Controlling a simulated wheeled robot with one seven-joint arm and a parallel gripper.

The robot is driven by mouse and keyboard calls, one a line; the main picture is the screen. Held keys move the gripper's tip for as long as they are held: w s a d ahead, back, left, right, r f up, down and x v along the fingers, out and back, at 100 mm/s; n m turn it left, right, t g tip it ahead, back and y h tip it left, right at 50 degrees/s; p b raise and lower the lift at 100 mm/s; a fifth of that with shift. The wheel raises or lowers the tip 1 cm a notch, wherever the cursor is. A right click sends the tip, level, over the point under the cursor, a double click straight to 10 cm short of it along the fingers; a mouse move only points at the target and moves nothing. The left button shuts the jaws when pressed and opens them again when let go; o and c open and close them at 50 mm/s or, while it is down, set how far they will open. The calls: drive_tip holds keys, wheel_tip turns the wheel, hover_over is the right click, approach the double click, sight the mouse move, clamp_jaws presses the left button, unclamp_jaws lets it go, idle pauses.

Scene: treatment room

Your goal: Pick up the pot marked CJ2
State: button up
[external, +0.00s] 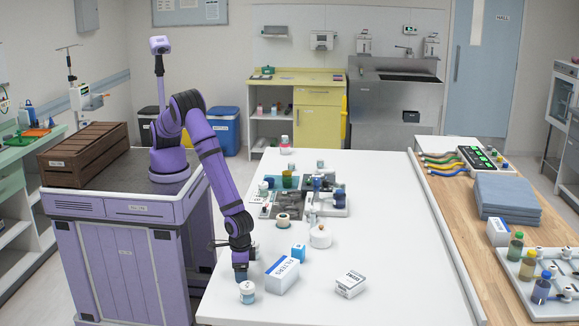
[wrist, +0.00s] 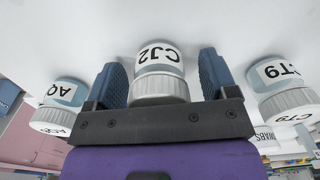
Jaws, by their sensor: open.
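The pot marked CJ2 (wrist: 160,62) shows in the wrist view, with a white lid and a grey-blue body with a white label. It stands between the two blue fingers of my open gripper (wrist: 163,75), with a narrow gap on each side. In the external view my gripper (external: 240,274) is low over the near left part of the white table. A white-lidded pot (external: 246,293) stands right by it there, but its label is too small to read. The fingertips are partly hidden in that view.
The table's right side (external: 400,230) is clear.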

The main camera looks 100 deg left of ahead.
drive_tip(key=shift+c, duration=0.4)
drive_tip(key=c, duration=1)
drive_tip(key=shift+r, duration=0.2)
